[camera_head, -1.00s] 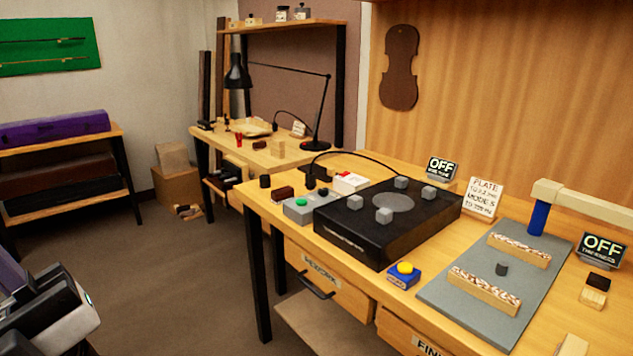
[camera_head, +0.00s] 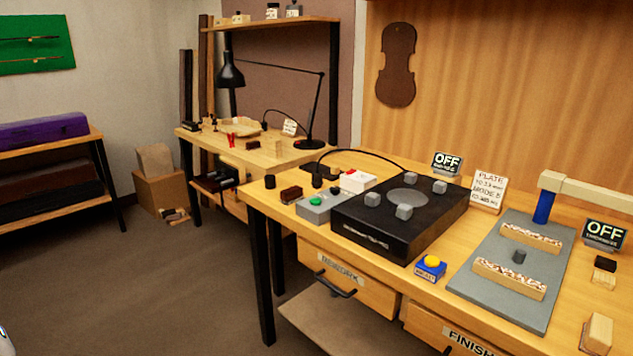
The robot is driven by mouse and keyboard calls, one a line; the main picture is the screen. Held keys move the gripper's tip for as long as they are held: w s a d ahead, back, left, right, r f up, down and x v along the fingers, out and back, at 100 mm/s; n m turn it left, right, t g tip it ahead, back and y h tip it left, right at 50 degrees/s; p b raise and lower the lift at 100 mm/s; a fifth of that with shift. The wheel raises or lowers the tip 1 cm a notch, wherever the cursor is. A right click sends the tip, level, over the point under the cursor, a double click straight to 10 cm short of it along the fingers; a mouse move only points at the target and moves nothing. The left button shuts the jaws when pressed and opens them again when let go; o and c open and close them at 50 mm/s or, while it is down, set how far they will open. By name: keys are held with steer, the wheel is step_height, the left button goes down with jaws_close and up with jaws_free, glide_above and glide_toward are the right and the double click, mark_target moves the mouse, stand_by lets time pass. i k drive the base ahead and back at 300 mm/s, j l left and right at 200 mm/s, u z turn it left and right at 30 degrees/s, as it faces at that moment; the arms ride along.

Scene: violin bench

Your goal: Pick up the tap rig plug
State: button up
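No label marks the tap rig plug, so I cannot tell for certain which thing it is. A small black plug-like piece (camera_head: 317,181) stands on the near bench behind the grey control box, where a black cable (camera_head: 365,152) seems to start. The cable arcs to the back of the black plate box (camera_head: 385,236), which carries several grey blocks and a round grey disc. My gripper is not in view; only a pale sliver of my own body shows at the lower left edge.
A black cylinder (camera_head: 270,181), a dark brown block (camera_head: 291,194) and a white box with a red top mark (camera_head: 356,181) stand close to the plug-like piece. A drawer handle (camera_head: 335,287) sticks out in front. The floor (camera_head: 150,280) at left is clear.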

mark_target(316, 177)
steer(key=i+u, duration=0.25)
steer(key=i, duration=2.1)
